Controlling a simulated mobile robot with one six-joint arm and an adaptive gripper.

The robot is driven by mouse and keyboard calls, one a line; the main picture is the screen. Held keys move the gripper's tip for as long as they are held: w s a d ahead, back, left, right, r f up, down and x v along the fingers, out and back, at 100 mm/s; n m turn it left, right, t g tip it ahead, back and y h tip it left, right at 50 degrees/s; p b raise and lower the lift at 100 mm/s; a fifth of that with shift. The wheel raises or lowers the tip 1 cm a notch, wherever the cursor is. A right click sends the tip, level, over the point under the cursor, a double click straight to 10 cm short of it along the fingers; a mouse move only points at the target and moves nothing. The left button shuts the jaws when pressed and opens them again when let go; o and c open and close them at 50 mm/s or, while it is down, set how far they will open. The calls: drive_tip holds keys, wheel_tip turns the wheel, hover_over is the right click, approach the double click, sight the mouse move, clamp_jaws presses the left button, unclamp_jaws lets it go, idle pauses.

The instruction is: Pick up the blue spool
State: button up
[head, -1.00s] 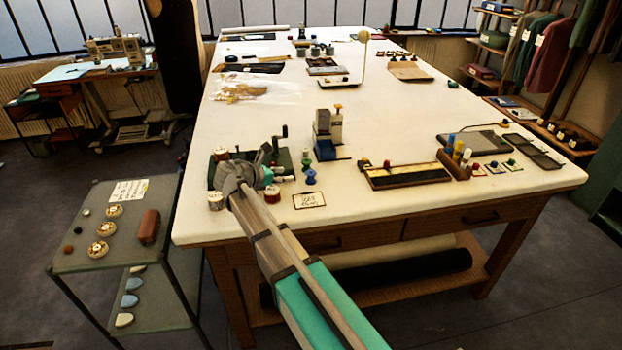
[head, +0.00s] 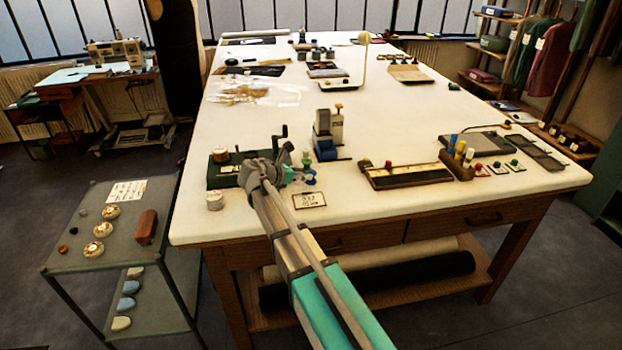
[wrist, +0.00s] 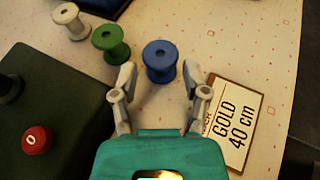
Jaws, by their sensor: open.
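The blue spool (wrist: 160,60) stands upright on the white table in the wrist view, ahead of my gripper (wrist: 160,78) and between its fingertips. My gripper is open, with a finger on each side of the spool, and a gap shows on both sides. In the head view the blue spool (head: 310,177) shows just right of my arm's end, partly hidden.
A green spool (wrist: 110,44) stands close left of the blue one, with a white spool (wrist: 69,20) beyond it. A card reading "GOLD 40 cm" (wrist: 232,122) lies right of my gripper.

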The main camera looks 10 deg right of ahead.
sight(313, 171)
drive_tip(key=shift+d+f, duration=0.1)
drive_tip(key=b+x, duration=0.2)
drive_tip(key=x, duration=0.2)
drive_tip(key=shift+w+d+f, duration=0.1)
drive_tip(key=shift+w, duration=0.05)
drive_tip(key=shift+w+d+f, duration=0.1)
drive_tip(key=shift+w+d, duration=0.1)
drive_tip(key=shift+d, duration=0.2)
drive_tip(key=shift+c, duration=0.3)
drive_tip(key=c, duration=0.4)
drive_tip(key=shift+c, duration=0.2)
